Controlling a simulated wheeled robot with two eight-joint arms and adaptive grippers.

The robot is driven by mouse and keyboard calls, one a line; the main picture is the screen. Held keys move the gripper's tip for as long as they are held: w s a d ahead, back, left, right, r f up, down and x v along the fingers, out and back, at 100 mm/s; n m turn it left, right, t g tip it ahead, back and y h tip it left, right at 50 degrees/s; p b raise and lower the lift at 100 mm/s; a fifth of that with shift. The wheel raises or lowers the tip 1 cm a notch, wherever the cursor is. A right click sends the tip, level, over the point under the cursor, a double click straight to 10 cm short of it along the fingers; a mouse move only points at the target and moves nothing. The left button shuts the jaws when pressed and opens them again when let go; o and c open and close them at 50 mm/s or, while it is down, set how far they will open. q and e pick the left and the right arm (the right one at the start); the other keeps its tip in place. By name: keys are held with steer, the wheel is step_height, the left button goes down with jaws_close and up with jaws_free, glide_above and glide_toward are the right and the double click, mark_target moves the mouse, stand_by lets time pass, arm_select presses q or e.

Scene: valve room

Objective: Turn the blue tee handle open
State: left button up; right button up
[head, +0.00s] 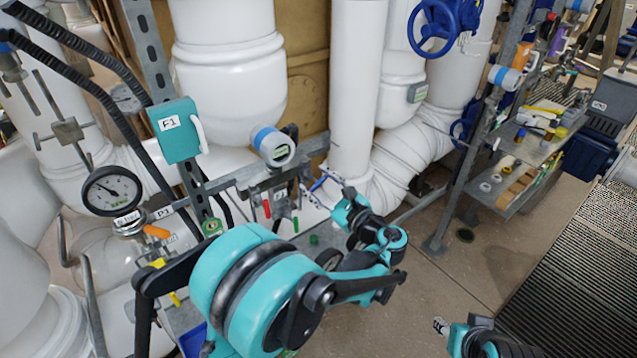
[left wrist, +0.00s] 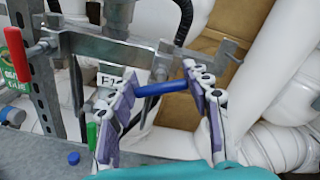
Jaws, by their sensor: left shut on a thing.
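The blue tee handle (left wrist: 162,88) shows in the left wrist view as a blue bar lying crosswise between the two finger pads of my left gripper (left wrist: 161,73). The fingers are shut on it, one at each end. In the head view a small part of the blue handle (head: 318,184) shows beside my left gripper (head: 330,178), at the pipe bracket. The stem behind the handle is mostly hidden. At the bottom right of the head view, part of my right arm shows with its gripper tip (head: 441,326), away from the valves; its finger state is unclear.
A red handle (left wrist: 17,55) and a green handle (left wrist: 92,135) are close by on the left. A metal strut (left wrist: 45,95), a round gauge (head: 112,191) and white pipes surround the spot.

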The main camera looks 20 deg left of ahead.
arm_select(q)
steer(key=n, duration=0.6)
steer(key=shift+s+f+n, duration=0.1)
steer(key=shift+n, duration=0.2)
steer(key=n, duration=0.6)
steer(key=shift+a+f+b, duration=0.1)
steer(key=shift+b, duration=0.2)
steer(key=o, duration=1.2)
steer(key=v, duration=1.2)
